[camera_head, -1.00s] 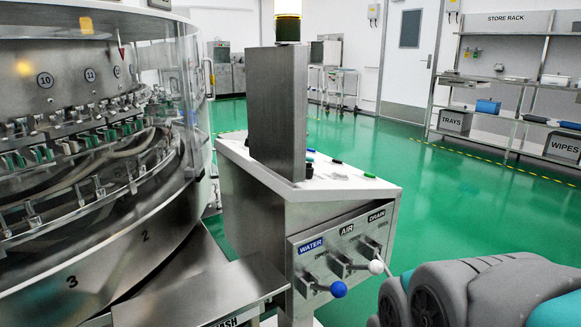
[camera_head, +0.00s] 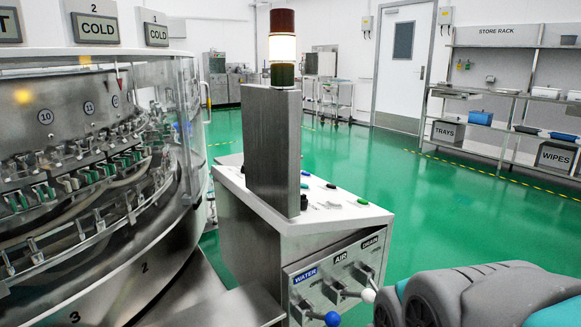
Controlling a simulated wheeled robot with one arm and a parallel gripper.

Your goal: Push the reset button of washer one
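The rotary washer (camera_head: 60,236), a round steel machine behind a clear guard, fills the left side. Beside it stands a steel control console (camera_head: 250,247) with a sloping white top. A tall steel panel partly hides the top. I cannot read any reset label or a washer number on the console. Grey and teal parts of my arm show at the lower right; my gripper's fingers are not in view.
WATER, AIR and DRAIN levers (camera_head: 333,318) with ball knobs stick out of the console's front, near my arm. A signal tower (camera_head: 283,45) rises above the panel. A store rack (camera_head: 505,120) stands at the far right. Green floor (camera_head: 430,210) between is clear.

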